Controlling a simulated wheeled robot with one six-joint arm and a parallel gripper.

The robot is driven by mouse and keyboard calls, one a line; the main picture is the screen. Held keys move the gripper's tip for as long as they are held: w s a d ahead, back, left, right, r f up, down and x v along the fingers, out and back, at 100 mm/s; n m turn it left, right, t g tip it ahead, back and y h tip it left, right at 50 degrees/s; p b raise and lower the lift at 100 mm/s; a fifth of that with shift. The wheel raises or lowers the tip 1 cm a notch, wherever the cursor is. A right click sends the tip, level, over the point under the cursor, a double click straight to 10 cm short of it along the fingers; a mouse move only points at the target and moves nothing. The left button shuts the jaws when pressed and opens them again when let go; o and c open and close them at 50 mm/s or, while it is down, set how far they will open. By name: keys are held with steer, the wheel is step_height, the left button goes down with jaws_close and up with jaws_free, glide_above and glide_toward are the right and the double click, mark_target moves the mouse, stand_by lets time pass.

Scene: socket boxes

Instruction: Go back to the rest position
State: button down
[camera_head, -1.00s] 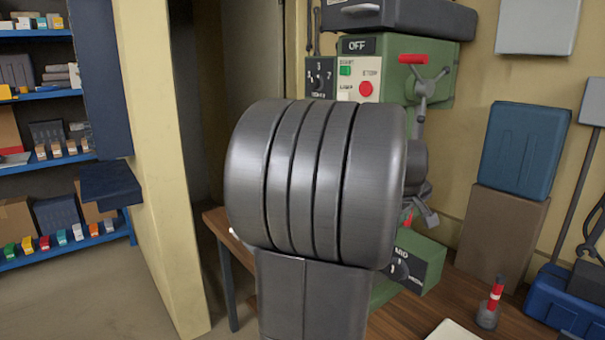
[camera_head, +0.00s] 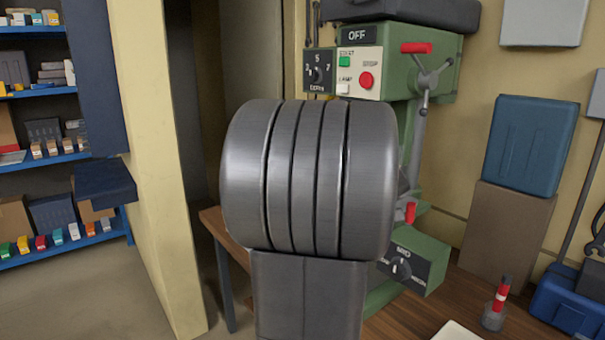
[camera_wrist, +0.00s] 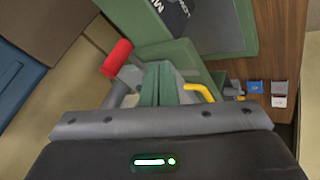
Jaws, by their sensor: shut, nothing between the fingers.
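My gripper shows in the wrist view (camera_wrist: 163,118) as a grey bar across the dark housing with a green light; its jaws are shut and hold nothing. In the head view my large grey arm joint hides the gripper. The green drill machine (camera_head: 432,95) stands behind my arm, with an OFF display (camera_head: 357,35), a depth dial, a green start button, a lamp switch and a red stop button. Its red-tipped lever (camera_head: 416,48) points up left. A red grip (camera_wrist: 117,58) lies close ahead of the gripper in the wrist view, apart from the jaws.
A lower green box with a dial (camera_head: 400,268) sits on the wooden bench (camera_head: 395,322).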

steer(key=shift+w+a+m+g+h+b, duration=0.25)
steer(key=shift+a+m+g+h+b, duration=0.1)
steer(key=shift+a+m, duration=0.3)
steer(key=shift+w+a+m+g+h+b, duration=0.25)
steer(key=shift+a+m+h+b, duration=0.1)
steer(key=shift+a+m, duration=0.35)
steer(key=shift+w+a+m+g+h+b, duration=0.3)
steer(key=shift+a+m, duration=0.2)
steer(key=shift+m, duration=0.25)
steer(key=shift+s, duration=0.1)
